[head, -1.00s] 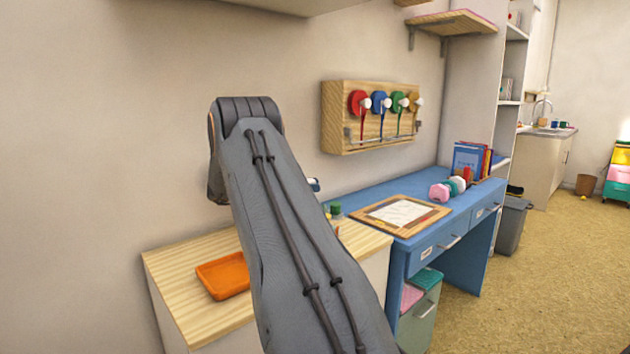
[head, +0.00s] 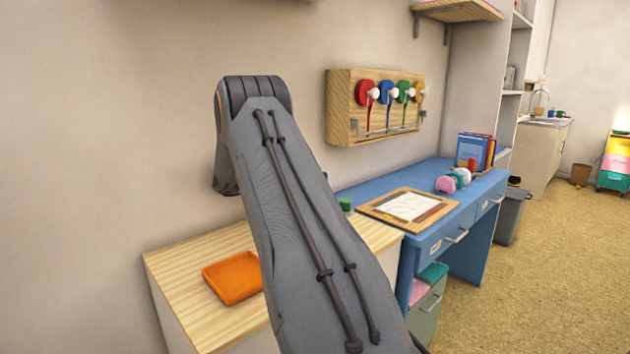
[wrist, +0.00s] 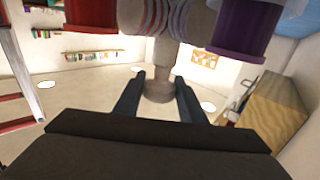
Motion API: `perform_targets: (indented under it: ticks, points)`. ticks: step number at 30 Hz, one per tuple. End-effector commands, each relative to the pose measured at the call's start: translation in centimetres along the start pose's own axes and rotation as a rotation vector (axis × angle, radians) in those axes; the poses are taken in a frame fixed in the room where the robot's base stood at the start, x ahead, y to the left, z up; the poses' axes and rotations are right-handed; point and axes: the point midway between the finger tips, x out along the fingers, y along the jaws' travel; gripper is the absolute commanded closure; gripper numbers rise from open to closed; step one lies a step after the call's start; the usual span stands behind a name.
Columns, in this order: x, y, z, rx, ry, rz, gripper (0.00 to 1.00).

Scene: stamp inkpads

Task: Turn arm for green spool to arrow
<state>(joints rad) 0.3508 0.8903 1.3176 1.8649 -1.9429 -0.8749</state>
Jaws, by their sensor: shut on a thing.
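The green spool (head: 403,93) hangs third from the left on the wooden wall board (head: 345,115), between the blue spool (head: 386,91) and the yellow one (head: 421,92). A white knob sits at its front and a thin green strip hangs down to a rail. I cannot make out an arrow. My gripper (wrist: 158,88) shows only in the wrist view; in the head view my own arm hides it. Its fingers are shut on a grey-beige rounded knob (wrist: 158,82). I cannot tell what the knob belongs to.
A red spool (head: 366,92) is at the board's left. Below stands a blue desk (head: 460,225) with a framed sheet (head: 408,207) and books (head: 474,152). An orange tray (head: 234,277) lies on the wooden cabinet top. A purple reel-like thing (wrist: 238,34) hangs close in the wrist view.

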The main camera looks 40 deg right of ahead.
Motion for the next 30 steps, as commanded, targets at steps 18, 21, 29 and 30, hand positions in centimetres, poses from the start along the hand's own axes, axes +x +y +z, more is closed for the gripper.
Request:
perform_targets:
  ticks: [18,21,29,30]
  points:
    - [-0.2,0.1,-1.2,-0.002,0.001,-0.001,0.45]
    - [-0.2,0.1,-2.9,0.001,0.0,-0.001,0.45]
    - [-0.1,0.1,-7.6,0.0,0.0,0.0,0.45]
    - [-0.1,0.1,-8.1,-0.001,0.0,0.0,0.45]
